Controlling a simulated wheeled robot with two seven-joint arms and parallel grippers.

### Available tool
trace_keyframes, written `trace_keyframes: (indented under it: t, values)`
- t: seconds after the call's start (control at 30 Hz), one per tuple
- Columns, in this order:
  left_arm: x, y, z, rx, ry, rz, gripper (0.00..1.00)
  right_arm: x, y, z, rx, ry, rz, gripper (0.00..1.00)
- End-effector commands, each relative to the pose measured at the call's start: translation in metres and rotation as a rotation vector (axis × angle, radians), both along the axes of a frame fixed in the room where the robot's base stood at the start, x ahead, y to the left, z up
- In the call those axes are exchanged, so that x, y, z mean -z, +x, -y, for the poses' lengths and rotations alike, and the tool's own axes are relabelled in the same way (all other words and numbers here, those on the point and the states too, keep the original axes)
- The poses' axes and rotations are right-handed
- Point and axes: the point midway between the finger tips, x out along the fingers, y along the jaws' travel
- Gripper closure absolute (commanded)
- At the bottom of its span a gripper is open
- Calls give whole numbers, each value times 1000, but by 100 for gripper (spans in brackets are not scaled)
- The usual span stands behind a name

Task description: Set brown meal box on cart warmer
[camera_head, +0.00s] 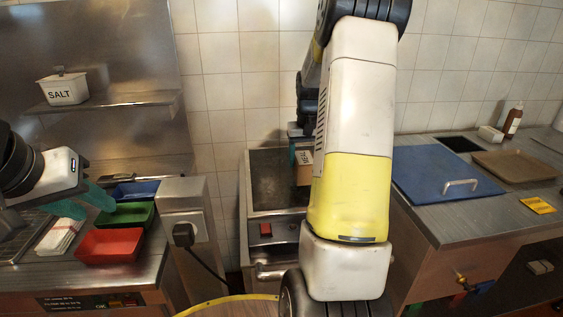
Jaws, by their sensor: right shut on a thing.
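The brown meal box (304,172) shows in part beside my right forearm, which hides its right side. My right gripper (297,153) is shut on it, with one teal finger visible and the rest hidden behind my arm. The box is over the right part of the cart warmer (270,188), a steel unit with a dark top and a red switch on its front. I cannot tell if the box touches the warmer's top. My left gripper (84,206) is open and empty above the left counter, near the coloured trays.
Blue, green and red trays (110,246) and a white cloth (60,236) lie on the left counter. A steel post with a plug (184,232) stands left of the warmer. The right counter holds a blue board (440,172) and a brown tray (512,165).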

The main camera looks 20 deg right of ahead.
Motion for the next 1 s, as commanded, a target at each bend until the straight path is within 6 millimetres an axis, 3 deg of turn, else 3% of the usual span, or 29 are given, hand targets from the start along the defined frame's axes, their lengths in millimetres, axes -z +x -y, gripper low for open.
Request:
trace_keyframes:
  t: [0.13,0.37,0.73,0.77,0.83,1.0]
  values:
    - [0,0,0,0,0,0,64,1,14,-6,-4,0,2,95]
    - [0,0,0,0,0,0,64,35,12,-5,0,0,-1,95]
    - [0,0,0,0,0,0,64,39,12,-5,-1,0,1,95]
    - [0,0,0,0,0,0,64,39,12,-5,-1,0,1,32]
    - [0,0,0,0,0,0,64,39,12,-5,-1,0,1,19]
    - [0,0,0,0,0,0,64,39,12,-5,-1,0,1,17]
